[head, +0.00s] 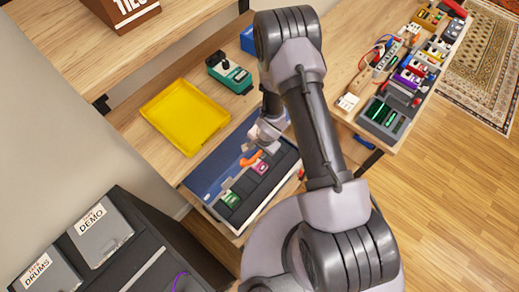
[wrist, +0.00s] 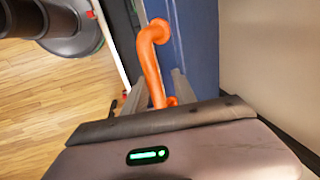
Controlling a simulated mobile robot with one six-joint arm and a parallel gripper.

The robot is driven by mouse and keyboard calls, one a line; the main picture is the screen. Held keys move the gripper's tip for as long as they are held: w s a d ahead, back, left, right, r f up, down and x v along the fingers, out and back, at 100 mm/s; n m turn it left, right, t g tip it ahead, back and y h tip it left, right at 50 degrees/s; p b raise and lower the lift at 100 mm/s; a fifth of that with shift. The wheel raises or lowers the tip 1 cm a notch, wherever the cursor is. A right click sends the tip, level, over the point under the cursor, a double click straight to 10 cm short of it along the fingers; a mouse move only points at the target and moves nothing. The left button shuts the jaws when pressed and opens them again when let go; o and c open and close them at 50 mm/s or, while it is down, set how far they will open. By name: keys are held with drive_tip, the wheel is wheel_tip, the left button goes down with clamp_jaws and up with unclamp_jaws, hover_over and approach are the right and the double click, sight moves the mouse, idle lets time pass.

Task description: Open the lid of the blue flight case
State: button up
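The blue flight case (head: 196,182) sits on the wooden shelf with its grey interior in sight. A green pedal (head: 231,199) and a pink pedal (head: 260,167) lie inside. Its blue lid panel also shows upright in the wrist view (wrist: 196,40). An orange handle (head: 250,160) juts from the lid; in the wrist view the orange handle (wrist: 151,65) runs down between the fingers of my gripper (wrist: 158,88). One finger is on each side of the bar. I cannot tell whether they press on it.
A yellow tray (head: 185,115) and a green device (head: 229,74) stand behind the case. A bench with several pedals (head: 384,118) is at right. The wooden floor (head: 440,200) is clear.

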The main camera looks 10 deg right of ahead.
drive_tip(key=shift+o, duration=0.2)
drive_tip(key=shift+r, duration=0.15)
idle(0.3)
drive_tip(key=p+v, duration=0.7)
drive_tip(key=v, duration=1)
drive_tip(key=shift+p, duration=0.3)
drive_tip(key=shift+r, duration=0.1)
